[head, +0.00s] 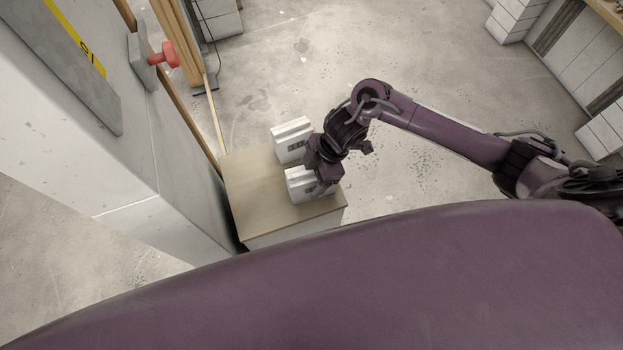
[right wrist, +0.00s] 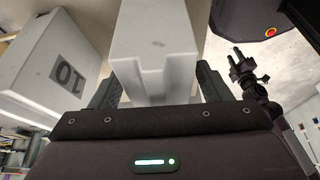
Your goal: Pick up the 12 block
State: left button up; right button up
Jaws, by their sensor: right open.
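Two white blocks stand on a wooden-topped box (head: 255,190) in the head view. The upper block (head: 289,138) is clear of my gripper. The lower block (head: 299,184) is partly covered by my right gripper (head: 318,172). In the right wrist view, a white block with a notched face (right wrist: 155,45) stands between the two fingers of the open gripper (right wrist: 157,88); no number shows on it. A block marked 10 (right wrist: 45,75), upside down in the picture, stands to its left, outside the fingers. A dark jointed part at the right may be my left gripper (right wrist: 243,68); its jaws are unclear.
A pale wall or panel (head: 165,165) rises close to the box's left side, with a red knob (head: 163,54) on it. Wooden planks (head: 180,45) stand behind. White stacked units (head: 600,135) are at the far right. Concrete floor (head: 400,60) is open beyond the box.

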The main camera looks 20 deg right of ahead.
jog(key=shift+c, duration=0.4)
jog(key=c, duration=1.4)
grip_shut()
jog(key=shift+w+r, duration=0.1)
jog(key=shift+r, duration=0.1)
